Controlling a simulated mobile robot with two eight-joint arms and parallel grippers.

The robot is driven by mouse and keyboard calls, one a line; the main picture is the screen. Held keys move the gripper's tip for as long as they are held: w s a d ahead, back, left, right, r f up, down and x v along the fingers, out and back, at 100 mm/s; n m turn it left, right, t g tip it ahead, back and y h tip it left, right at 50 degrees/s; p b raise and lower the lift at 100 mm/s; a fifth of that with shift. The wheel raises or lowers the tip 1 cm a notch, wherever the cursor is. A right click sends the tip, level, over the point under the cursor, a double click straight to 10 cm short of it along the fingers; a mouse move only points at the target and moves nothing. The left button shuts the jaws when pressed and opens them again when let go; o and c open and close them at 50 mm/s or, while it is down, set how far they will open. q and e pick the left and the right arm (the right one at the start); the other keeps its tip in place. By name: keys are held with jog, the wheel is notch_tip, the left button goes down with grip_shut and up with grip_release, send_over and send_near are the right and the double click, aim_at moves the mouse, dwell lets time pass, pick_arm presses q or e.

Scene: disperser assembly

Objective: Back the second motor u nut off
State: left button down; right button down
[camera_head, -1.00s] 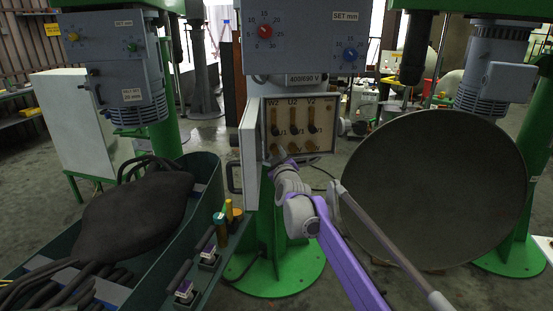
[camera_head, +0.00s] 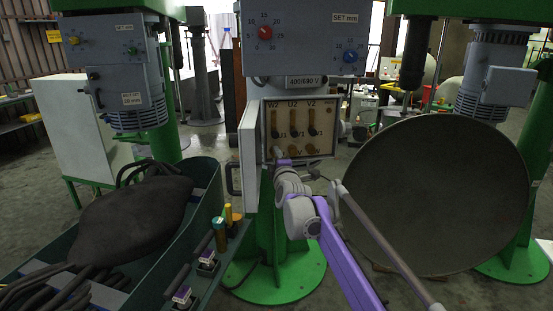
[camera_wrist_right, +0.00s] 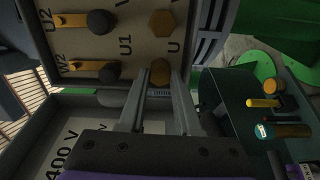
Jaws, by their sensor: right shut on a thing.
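The motor terminal box (camera_head: 326,123) stands open in the middle of the head view, with columns marked W2, U2 and V2. Its lower row holds brass hex nuts. My right gripper (camera_wrist_right: 160,79) has its fingers on either side of the lower-left brass nut, the motor u nut (camera_wrist_right: 160,69), beside the U label, and is shut on it. The neighbouring brass nut (camera_wrist_right: 163,23) and the black nuts (camera_wrist_right: 108,71) are clear of the fingers. In the head view my right gripper (camera_head: 279,157) hides most of that nut. My left gripper is not in view.
The box's open door (camera_head: 249,155) stands at its left. A green bin (camera_head: 206,177) with a dark bag and cables is at lower left, with small tools (camera_head: 221,233) beside it. A large round dish (camera_head: 440,190) stands close at right.

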jog(key=n, duration=0.5)
jog(key=shift+n, duration=0.3)
dwell(0.4)
jog(key=c, duration=0.6)
grip_release()
jog(key=s+d+b, duration=0.2)
jog(key=s, duration=0.8)
jog(key=shift+s, duration=0.35)
